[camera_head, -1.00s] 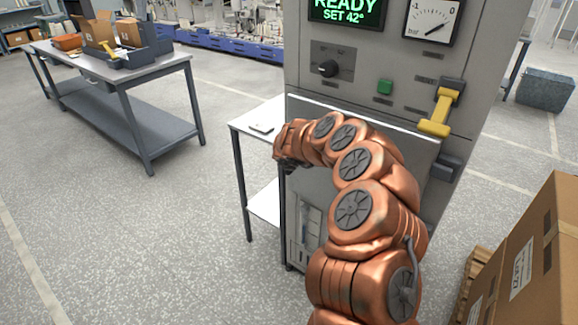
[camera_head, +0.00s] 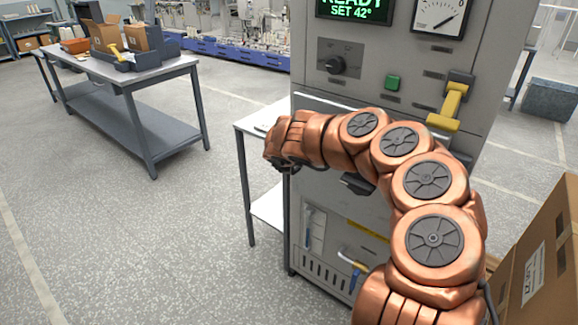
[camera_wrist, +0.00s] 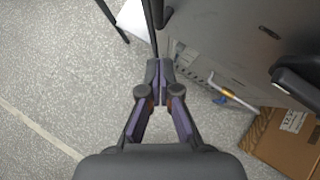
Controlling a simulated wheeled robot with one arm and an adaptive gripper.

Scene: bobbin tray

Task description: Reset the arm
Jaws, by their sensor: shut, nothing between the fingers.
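My copper arm reaches from the lower right of the head view across the front of the grey machine (camera_head: 375,85). Its end bends to the left beside the machine's left edge. In the wrist view my gripper (camera_wrist: 160,65) points down past the machine's side toward the speckled floor. Its two fingertips are together with nothing between them. In the head view the fingers are hidden behind the wrist end.
The machine has a green button (camera_head: 392,82), a dark knob (camera_head: 336,65) and a yellow-handled lever (camera_head: 449,105). A small white table (camera_head: 262,117) stands at its left. A cardboard box (camera_head: 545,255) is at right. A workbench (camera_head: 160,73) stands back left, with open floor before it.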

